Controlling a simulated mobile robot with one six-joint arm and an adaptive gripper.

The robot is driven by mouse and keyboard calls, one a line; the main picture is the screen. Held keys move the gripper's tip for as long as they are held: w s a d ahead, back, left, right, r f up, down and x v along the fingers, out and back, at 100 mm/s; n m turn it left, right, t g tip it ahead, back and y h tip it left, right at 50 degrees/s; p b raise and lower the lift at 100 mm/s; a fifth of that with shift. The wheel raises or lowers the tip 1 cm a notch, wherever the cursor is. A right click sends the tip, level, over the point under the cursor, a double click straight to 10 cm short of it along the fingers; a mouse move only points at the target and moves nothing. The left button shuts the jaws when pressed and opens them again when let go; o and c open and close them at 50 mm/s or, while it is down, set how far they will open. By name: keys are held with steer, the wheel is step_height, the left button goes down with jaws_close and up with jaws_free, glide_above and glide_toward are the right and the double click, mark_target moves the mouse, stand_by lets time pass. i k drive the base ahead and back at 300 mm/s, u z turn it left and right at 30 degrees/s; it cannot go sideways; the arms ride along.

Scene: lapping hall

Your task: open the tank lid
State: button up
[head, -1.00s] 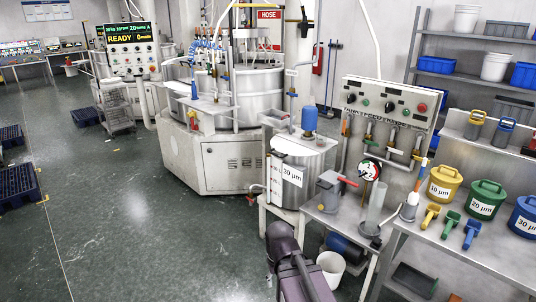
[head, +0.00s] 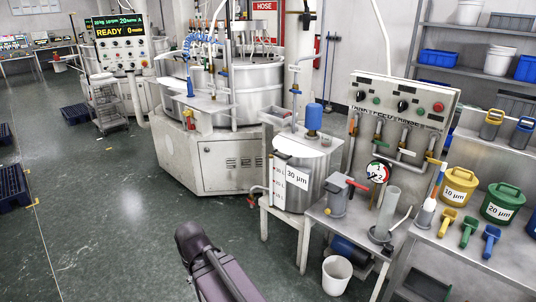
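I cannot make out a separate lid edge or handle. A dark purple-grey link of my arm (head: 220,272) shows at the bottom, left of the tank and apart from it in the picture. My gripper does not show.
A white bucket (head: 337,275) stands on the floor. A large lapping machine (head: 225,160) stands behind.

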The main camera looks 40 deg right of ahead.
mark_target(285, 146)
steer(key=u, duration=0.05)
steer(key=i, duration=0.75)
steer(key=z, duration=0.65)
steer(key=i, duration=0.5)
steer(key=z, duration=0.3)
